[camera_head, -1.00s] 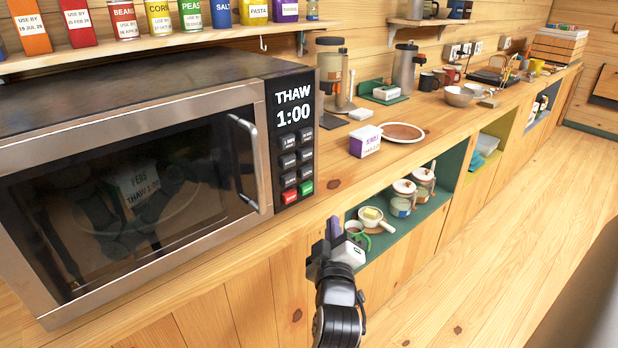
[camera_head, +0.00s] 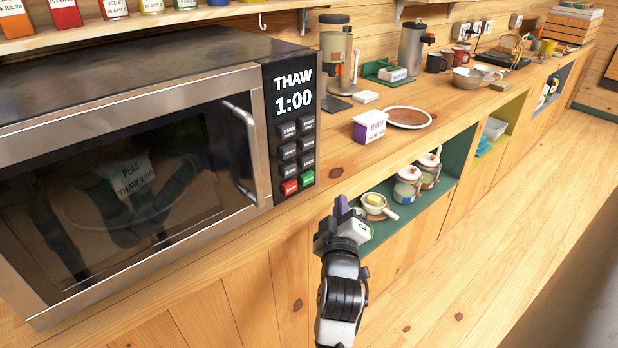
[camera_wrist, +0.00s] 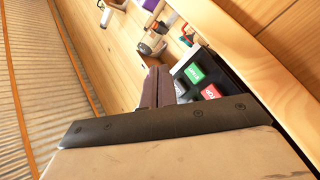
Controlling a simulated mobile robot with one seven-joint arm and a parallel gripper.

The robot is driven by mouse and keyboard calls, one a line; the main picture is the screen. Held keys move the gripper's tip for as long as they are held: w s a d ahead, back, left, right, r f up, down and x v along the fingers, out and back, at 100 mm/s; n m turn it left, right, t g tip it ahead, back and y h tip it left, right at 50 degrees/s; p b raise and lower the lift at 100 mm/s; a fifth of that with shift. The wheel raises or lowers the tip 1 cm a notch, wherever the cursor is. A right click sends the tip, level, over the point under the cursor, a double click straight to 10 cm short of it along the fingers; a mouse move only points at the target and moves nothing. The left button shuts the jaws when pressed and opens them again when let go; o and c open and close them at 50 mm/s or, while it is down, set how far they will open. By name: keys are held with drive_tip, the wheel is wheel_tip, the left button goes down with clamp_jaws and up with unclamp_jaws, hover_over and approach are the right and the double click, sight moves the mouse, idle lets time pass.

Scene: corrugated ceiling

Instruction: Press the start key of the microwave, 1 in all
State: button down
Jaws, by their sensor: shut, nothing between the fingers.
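The microwave (camera_head: 120,88) stands at the left of the counter with its door shut. Its black panel (camera_head: 268,105) reads THAW 1:00. The green start key (camera_head: 308,178) is at the panel's lower right, beside a red key (camera_head: 290,187). In the wrist view the green key (camera_wrist: 194,74) and red key (camera_wrist: 210,92) show just right of my fingertips. My gripper (camera_head: 341,206) is shut and empty, in front of the counter, below and right of the panel in the head view. Its closed dark fingers (camera_wrist: 158,78) look apart from the keys.
A white-and-purple box (camera_head: 370,126) and a plate (camera_head: 408,117) stand on the counter right of the microwave. The open shelf below holds jars (camera_head: 407,186) and a small pan (camera_head: 375,206) behind my gripper. A spice shelf (camera_head: 150,22) runs above the microwave.

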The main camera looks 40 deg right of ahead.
sight(307, 178)
drive_tip(key=w, duration=0.2)
drive_tip(key=w+p, duration=0.1)
drive_tip(key=w, duration=0.4)
drive_tip(key=shift+w+a+p, duration=0.1)
drive_tip(key=shift+a+p, duration=0.25)
drive_tip(key=shift+p, duration=0.05)
drive_tip(key=shift+w, duration=0.15)
idle(1.5)
drive_tip(key=shift+w, duration=0.3)
